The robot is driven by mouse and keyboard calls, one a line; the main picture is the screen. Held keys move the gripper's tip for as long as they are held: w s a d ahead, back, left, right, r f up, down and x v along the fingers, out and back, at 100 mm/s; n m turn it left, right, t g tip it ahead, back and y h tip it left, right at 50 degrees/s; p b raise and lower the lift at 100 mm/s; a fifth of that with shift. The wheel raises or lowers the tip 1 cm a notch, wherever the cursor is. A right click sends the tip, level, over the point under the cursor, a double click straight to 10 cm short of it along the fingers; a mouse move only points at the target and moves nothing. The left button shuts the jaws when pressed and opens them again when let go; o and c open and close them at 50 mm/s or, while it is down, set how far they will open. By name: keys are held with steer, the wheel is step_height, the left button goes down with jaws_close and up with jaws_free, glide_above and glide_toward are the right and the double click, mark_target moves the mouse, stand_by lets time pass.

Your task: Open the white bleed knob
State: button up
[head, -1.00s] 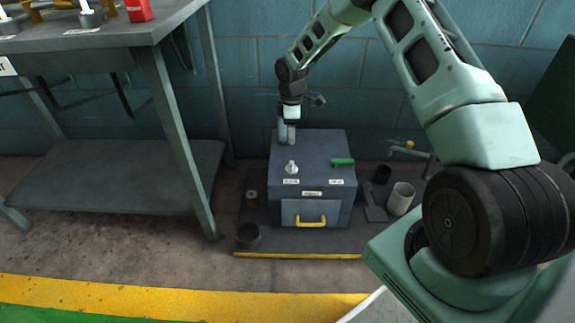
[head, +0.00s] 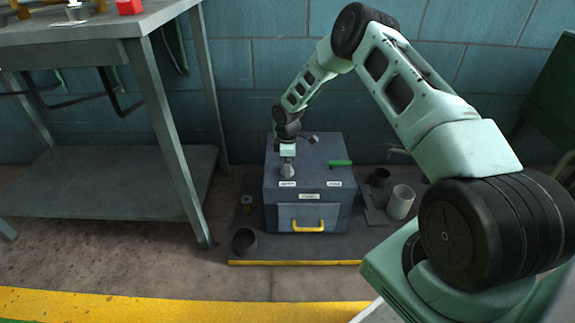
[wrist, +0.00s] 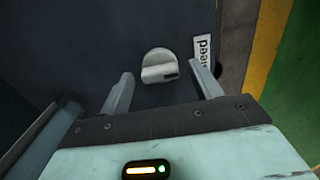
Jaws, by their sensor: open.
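The white bleed knob (wrist: 158,62) shows in the wrist view as a round, pale knob with a bar across it and a small dark mark. It is on the dark top of the grey box (head: 310,222). In the head view my gripper (head: 287,165) is over the front left of the box top and mostly hides the knob.
A green handle (head: 340,162) sits on the box top to the right. A yellow drawer handle (head: 308,227) is on the front. Cups (head: 400,202) stand to the right and a dark pot (head: 244,241) at front left. A workbench (head: 110,190) stands at left.

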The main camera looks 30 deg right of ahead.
steer(key=c, duration=1)
steer(key=m+p, duration=0.2)
steer(key=m, duration=0.1)
steer(key=shift+r, duration=0.2)
steer(key=m+p, duration=0.2)
steer(key=m, duration=0.3)
steer(key=shift+f+m+p, duration=0.1)
steer(key=shift+m+p, duration=0.2)
steer(key=shift+p, duration=0.05)
steer(key=m+p, duration=0.1)
steer(key=m, duration=0.8)
steer(key=shift+p, duration=0.4)
steer(key=shift+f+m, duration=0.1)
steer(key=shift+m, duration=0.2)
